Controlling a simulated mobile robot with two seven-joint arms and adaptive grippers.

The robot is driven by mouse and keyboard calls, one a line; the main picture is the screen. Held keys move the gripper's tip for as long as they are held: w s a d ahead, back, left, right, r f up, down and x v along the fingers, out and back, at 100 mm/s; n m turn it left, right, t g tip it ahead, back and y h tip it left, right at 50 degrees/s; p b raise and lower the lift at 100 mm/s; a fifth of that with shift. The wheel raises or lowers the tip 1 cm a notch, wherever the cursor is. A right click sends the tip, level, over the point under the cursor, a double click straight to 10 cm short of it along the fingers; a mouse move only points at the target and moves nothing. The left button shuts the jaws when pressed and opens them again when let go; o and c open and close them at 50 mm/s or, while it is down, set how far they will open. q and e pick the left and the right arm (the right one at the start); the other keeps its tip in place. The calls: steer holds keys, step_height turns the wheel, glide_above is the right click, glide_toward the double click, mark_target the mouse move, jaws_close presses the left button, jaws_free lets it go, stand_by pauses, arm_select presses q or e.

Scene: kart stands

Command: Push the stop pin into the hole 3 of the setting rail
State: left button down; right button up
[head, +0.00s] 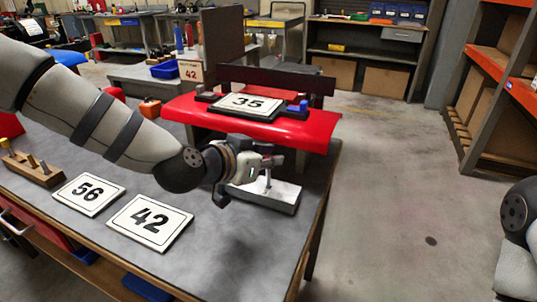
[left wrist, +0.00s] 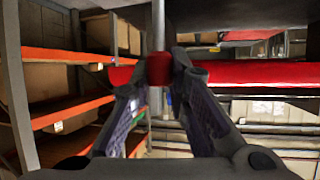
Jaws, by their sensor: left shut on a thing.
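My left gripper (head: 268,162) is shut on the stop pin, above the setting rail (head: 262,198) near the bench's right edge. In the left wrist view the fingers (left wrist: 158,78) close around the pin's red part (left wrist: 158,68), and its metal shaft (left wrist: 158,22) shows between them. In the head view a thin metal shaft (head: 267,180) runs upright from the gripper down to the pale rail. Whether its tip is inside a hole, and which one, I cannot tell. The hole numbers are not legible. My right gripper is out of view.
Number plates 56 (head: 88,194) and 42 (head: 150,223) lie on the bench. A wooden block with several pegs (head: 32,170) stands at left. A red panel (head: 250,124) with plate 35 (head: 247,104) is just behind the rail. Open floor lies right of the bench.

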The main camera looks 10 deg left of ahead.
arm_select(q)
steer(key=shift+f+b, duration=0.3)
steer(key=shift+f, duration=1.1)
steer(key=c, duration=1.5)
jaws_free()
steer(key=shift+o, duration=0.2)
steer(key=v, duration=1.2)
